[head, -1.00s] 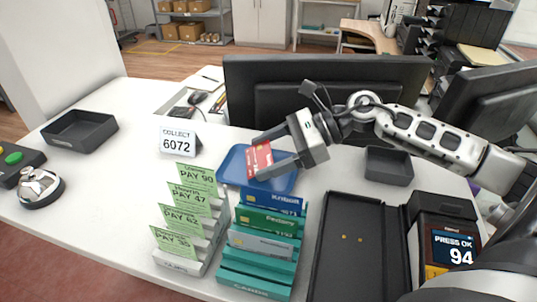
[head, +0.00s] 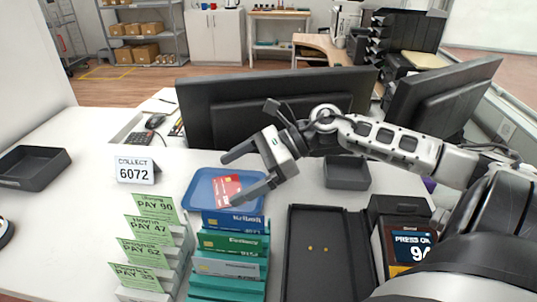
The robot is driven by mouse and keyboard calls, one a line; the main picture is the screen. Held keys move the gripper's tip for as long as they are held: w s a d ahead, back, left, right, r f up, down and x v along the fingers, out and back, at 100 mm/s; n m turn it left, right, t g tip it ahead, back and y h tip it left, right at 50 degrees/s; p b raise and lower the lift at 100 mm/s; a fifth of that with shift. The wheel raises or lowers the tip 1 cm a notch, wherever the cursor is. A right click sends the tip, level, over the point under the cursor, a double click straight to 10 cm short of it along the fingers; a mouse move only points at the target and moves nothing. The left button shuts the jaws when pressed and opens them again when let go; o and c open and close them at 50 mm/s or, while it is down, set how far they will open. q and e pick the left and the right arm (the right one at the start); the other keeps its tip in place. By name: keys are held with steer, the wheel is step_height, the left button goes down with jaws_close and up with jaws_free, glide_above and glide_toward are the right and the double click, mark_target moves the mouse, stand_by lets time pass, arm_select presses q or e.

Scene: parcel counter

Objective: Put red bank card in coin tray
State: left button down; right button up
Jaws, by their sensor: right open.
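The red bank card (head: 227,187) is in the blue coin tray (head: 201,190), near its middle, and looks clear of my fingers. My right gripper (head: 230,178) is open above the tray, with one finger on the far side of the card and the other on the near side. The near finger passes over the tray's right front part and hides some of it. My left gripper is not in view.
A card rack (head: 230,268) with several cards stands right in front of the tray. Green pay slips (head: 148,230) stand to its left. A black open case (head: 318,270), a dark bin (head: 347,174) and a payment terminal (head: 405,245) are to the right. Monitors (head: 270,100) stand behind.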

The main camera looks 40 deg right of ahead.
steer(key=v, duration=1)
steer(key=shift+w+a+r, duration=0.1)
steer(key=shift+r, duration=0.05)
